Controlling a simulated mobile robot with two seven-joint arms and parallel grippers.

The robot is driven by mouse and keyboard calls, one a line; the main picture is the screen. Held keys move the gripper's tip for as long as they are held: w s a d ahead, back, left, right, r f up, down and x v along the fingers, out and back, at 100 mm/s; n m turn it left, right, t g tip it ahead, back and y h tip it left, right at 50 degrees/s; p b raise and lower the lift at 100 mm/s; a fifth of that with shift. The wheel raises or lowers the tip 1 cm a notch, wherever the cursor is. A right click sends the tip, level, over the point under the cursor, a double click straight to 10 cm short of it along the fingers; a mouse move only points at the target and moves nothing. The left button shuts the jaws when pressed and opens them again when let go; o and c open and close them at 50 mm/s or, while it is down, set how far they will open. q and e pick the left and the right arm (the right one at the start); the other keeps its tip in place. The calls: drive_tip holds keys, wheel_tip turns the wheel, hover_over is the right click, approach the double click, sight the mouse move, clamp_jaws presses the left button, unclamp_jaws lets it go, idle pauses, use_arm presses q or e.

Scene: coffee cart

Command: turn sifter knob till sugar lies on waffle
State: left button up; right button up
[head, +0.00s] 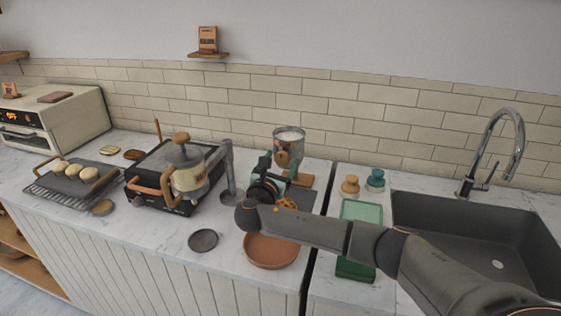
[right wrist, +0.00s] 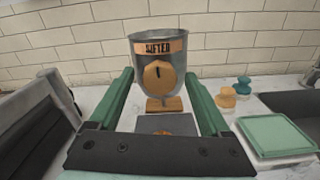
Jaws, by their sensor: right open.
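The metal sifter (head: 289,139) with white powder in its top stands near the back wall. Its round wooden knob (right wrist: 158,77) faces me under a "SIFTER" label in the right wrist view; a dark mark on it is upright. My right gripper (right wrist: 160,88) is open, its green fingers left and right of the knob in the picture, with visible gaps. I cannot tell how far short of the knob the tips are. The waffle (head: 290,203) lies on a dark slab (right wrist: 177,124) below, mostly hidden by my arm and gripper; sugar on it cannot be made out. My left gripper is not in view.
A terracotta dish (head: 270,252) and a dark disc (head: 203,240) lie at the counter front. A burner (head: 155,172) with a pot-like dispenser (head: 188,178) stands left. Two small shakers (head: 350,186), a green tray (head: 362,211) and the sink (head: 480,225) are right.

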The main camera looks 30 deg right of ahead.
clamp_jaws()
idle(0.7)
